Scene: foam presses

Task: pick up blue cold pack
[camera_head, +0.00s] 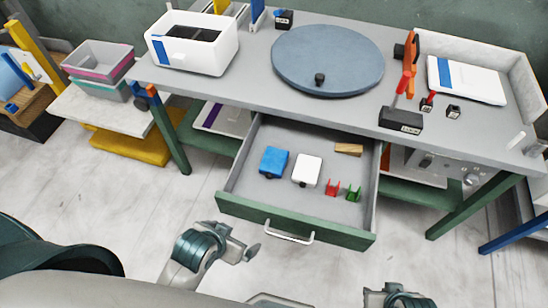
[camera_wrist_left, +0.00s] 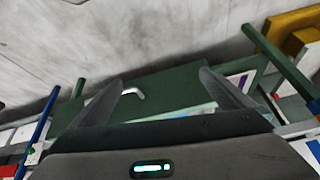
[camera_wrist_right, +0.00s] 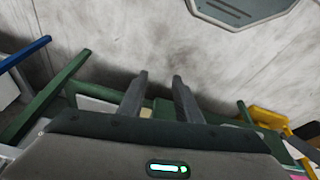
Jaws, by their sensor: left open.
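The blue cold pack (camera_head: 274,161) lies at the left of the open drawer (camera_head: 290,222), under the workbench top. My left gripper (camera_head: 240,241) is in front of the drawer, below and left of its handle, apart from the pack. In the left wrist view its fingers (camera_wrist_left: 160,82) stand wide apart with nothing held. My right gripper shows in the right wrist view (camera_wrist_right: 160,82) with a narrower gap between its fingers and nothing between them. In the head view only part of my right wrist shows at the bottom edge.
Beside the pack in the drawer lie a white pack (camera_head: 307,170), a wooden block (camera_head: 349,149), a red clip (camera_head: 332,188) and a green clip (camera_head: 353,193). The drawer's front handle (camera_head: 289,236) juts out. The bench (camera_head: 255,82) overhangs the drawer's back. The floor in front is clear.

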